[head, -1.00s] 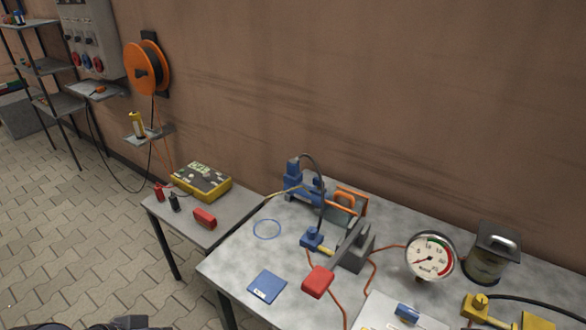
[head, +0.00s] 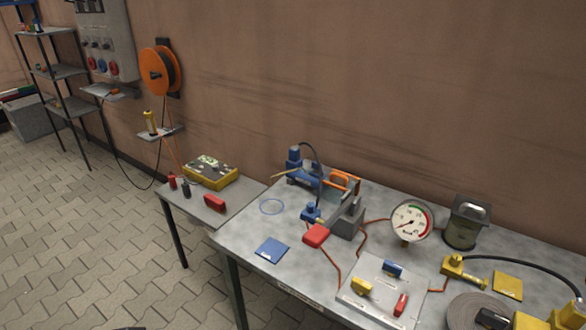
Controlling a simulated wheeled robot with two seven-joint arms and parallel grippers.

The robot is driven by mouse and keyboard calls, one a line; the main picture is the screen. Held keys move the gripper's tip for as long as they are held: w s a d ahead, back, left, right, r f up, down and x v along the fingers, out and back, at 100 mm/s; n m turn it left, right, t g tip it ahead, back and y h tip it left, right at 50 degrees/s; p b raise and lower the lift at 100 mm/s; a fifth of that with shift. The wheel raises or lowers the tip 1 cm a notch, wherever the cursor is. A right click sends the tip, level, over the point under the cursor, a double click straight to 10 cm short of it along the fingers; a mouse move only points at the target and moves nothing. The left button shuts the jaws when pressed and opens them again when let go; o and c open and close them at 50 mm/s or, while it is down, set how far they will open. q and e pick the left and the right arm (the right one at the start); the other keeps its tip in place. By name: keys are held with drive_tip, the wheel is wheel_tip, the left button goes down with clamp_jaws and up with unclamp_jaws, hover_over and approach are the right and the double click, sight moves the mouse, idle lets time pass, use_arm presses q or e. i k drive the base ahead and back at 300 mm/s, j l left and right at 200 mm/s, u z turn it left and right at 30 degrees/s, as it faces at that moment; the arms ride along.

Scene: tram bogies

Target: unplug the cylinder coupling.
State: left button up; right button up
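On the large grey table (head: 240,234), a blue unit (head: 296,160) has a dark hose running to a small blue fitting (head: 311,213). At the right, a yellow fitting (head: 454,267) has a black hose (head: 540,266) leading to the right edge. I cannot tell which of these is the cylinder coupling, or whether either is plugged in. Both of my grippers are out of view. Only a dark sliver shows at the bottom left edge, too little to identify.
The table also holds a red-ended lever (head: 316,235), a gauge (head: 410,221), a lidded canister (head: 463,224), a plate with coloured handles (head: 383,286) and a dark roll (head: 475,312). A side table (head: 232,205) stands left. The paved floor (head: 90,240) is clear.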

sight(294, 151)
drive_tip(key=k+u, duration=0.15)
drive_tip(key=u, duration=1.9)
drive_tip(key=i, duration=0.65)
drive_tip(key=i+z, duration=0.15)
drive_tip(key=i, duration=0.35)
drive_tip(key=i+j+z, duration=0.2)
drive_tip(key=i, duration=0.25)
drive_tip(key=i+j+z, duration=0.15)
drive_tip(key=i, duration=0.3)
drive_tip(key=i+l+z, duration=0.2)
drive_tip(key=z, duration=0.25)
drive_tip(key=i+z, duration=0.7)
drive_tip(key=z, duration=0.15)
drive_tip(key=i+j+z, duration=0.15)
drive_tip(key=i+z, duration=0.15)
drive_tip(key=z, duration=0.15)
drive_tip(key=i+z, duration=0.45)
drive_tip(key=z, duration=2.85)
drive_tip(key=j, duration=0.1)
